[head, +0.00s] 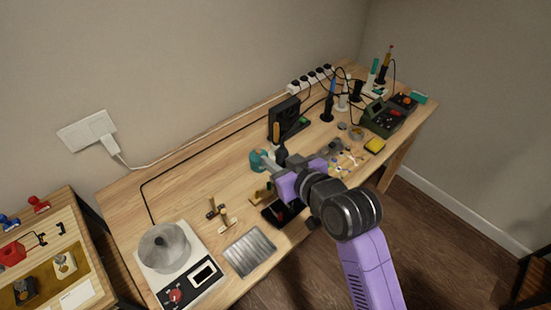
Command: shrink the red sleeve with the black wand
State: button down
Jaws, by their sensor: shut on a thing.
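My gripper (277,163) is over the middle of the bench, shut on a small dark upright thing (281,154) that looks like the black wand. My purple and black wrist hides much of the grip. A black tray (270,217) lies below and in front of the gripper, partly covered by my arm. A small reddish spot (281,214) shows in the tray. It may be the red sleeve, but it is too small to tell. A teal thing (257,161) stands just left of the gripper.
A hot plate (185,293) with a metal pot (164,248) stands at the bench's left end, beside a ridged metal plate (250,251). A brass fixture (220,212) stands nearby. A black rack (285,115) is behind the gripper. Soldering tools and a green station (383,118) crowd the right end.

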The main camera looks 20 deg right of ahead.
notch_tip(320, 180, down, 6)
jog(key=b, duration=0.5)
jog(key=shift+f, duration=0.25)
jog(key=shift+r+p, duration=0.1)
jog(key=shift+p, duration=0.25)
dwell(0.8)
dwell(2.2)
notch_tip(320, 180, up, 10)
jog(key=p, duration=0.9)
